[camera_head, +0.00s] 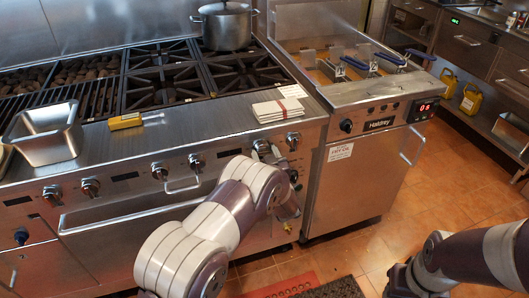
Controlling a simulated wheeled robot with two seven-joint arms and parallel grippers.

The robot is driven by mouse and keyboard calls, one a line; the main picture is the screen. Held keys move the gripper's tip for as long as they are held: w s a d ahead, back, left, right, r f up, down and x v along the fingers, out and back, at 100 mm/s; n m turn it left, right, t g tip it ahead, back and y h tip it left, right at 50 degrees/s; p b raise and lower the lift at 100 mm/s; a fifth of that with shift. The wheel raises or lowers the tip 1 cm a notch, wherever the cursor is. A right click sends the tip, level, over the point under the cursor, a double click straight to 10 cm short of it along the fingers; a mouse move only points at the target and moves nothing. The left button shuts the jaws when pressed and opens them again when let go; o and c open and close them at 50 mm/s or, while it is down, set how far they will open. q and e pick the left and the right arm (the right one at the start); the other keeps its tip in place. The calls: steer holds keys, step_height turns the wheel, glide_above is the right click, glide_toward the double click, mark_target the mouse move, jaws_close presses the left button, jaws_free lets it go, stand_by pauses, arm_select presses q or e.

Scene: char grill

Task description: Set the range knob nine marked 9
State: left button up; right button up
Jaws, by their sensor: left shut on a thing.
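The steel range has a row of round knobs along its front panel (120,182). My left arm reaches up from the bottom, and my left gripper (274,155) is at the right part of this panel. It is shut on a range knob (262,146), partly covered by the gripper. Another knob (293,140) is just to the right. The number markings are too small to read, so I cannot tell the knob's number or setting. My right arm is at the bottom right; its gripper does not show.
An oven handle (130,214) runs below the knobs. A fryer (360,150) with a red display stands right of the range. A steel pan (45,135), a yellow-handled tool (125,121) and folded cloths (278,110) lie on the ledge. A pot (226,25) stands behind.

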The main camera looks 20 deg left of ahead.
arm_select(q)
steer(key=m+p, duration=0.2)
steer(key=m, duration=0.2)
steer(key=shift+r, duration=0.15)
steer(key=m+p, duration=0.2)
steer(key=m, duration=0.2)
steer(key=shift+m+g, duration=0.3)
steer(key=shift+g, duration=0.1)
steer(key=m+p, duration=0.1)
steer(key=m, duration=0.3)
steer(key=shift+d, duration=0.1)
steer(key=shift+w+m+g+y+p, duration=0.1)
steer(key=shift+m+g+y+p, duration=0.35)
steer(key=shift+m, duration=1.35)
steer(key=o, duration=1)
steer(key=shift+d, duration=0.1)
